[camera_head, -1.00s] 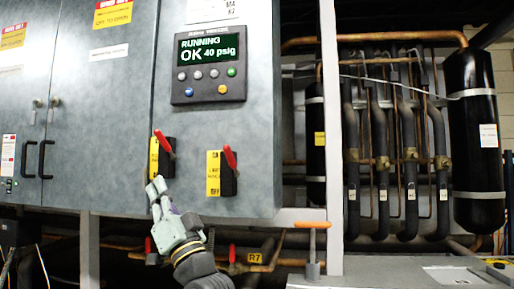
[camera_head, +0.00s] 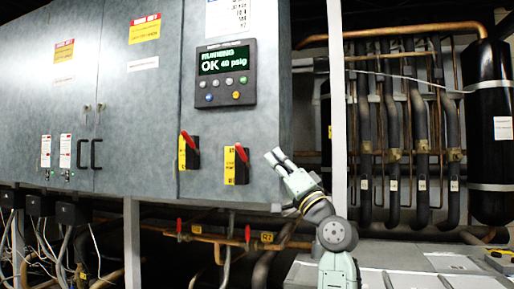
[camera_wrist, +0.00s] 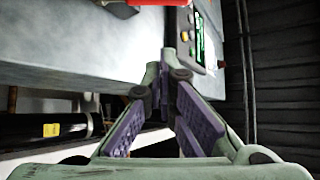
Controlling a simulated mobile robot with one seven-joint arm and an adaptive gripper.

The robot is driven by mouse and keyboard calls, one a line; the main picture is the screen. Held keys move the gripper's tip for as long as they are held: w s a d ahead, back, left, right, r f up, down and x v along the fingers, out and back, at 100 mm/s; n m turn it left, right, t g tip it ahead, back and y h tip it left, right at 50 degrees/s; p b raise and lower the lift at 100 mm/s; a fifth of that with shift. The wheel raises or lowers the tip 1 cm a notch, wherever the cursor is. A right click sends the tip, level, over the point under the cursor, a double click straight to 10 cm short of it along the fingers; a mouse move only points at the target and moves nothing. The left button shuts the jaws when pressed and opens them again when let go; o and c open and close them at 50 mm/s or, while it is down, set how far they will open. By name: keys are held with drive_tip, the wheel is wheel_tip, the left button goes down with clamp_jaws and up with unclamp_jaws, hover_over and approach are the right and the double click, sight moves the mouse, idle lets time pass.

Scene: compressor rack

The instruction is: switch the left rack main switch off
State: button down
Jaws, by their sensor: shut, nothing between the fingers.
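The left switch (camera_head: 189,151) has a red lever on a black body with a yellow plate, on the grey cabinet front. Its lever slants up and to the left. A similar right switch (camera_head: 237,163) sits beside it, its lever also slanting up-left. My gripper (camera_head: 275,156) is right of both switches, near the cabinet's right edge, apart from the levers. Its fingers are shut and empty. In the wrist view my gripper (camera_wrist: 160,68) points along the cabinet face. A red piece (camera_wrist: 158,2) is cut off at the top edge; I cannot tell which lever it is.
The display panel (camera_head: 225,74) above the switches reads RUNNING OK 40 psig. A white post (camera_head: 338,100) and dark pipes (camera_head: 393,140) stand to the right. Copper pipes with red valve handles (camera_head: 248,234) run below the cabinet.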

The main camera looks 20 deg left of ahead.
sight(243, 156)
drive_tip(key=shift+w+r, duration=0.1)
drive_tip(key=shift+w, duration=0.05)
drive_tip(key=p+x, duration=0.4)
drive_tip(key=x, duration=0.5)
drive_tip(key=shift+r, duration=0.25)
drive_tip(key=shift+w+a, duration=0.25)
drive_tip(key=shift+a, duration=0.1)
drive_tip(key=shift+s+a+f+p, duration=0.2)
drive_tip(key=shift+s+f, duration=0.4)
drive_tip(key=shift+f, duration=0.25)
drive_tip(key=shift+s+a+f+p, duration=0.1)
drive_tip(key=shift+s+f+p, duration=0.1)
drive_tip(key=shift+s+f, duration=0.5)
drive_tip(key=shift+w+f, duration=0.1)
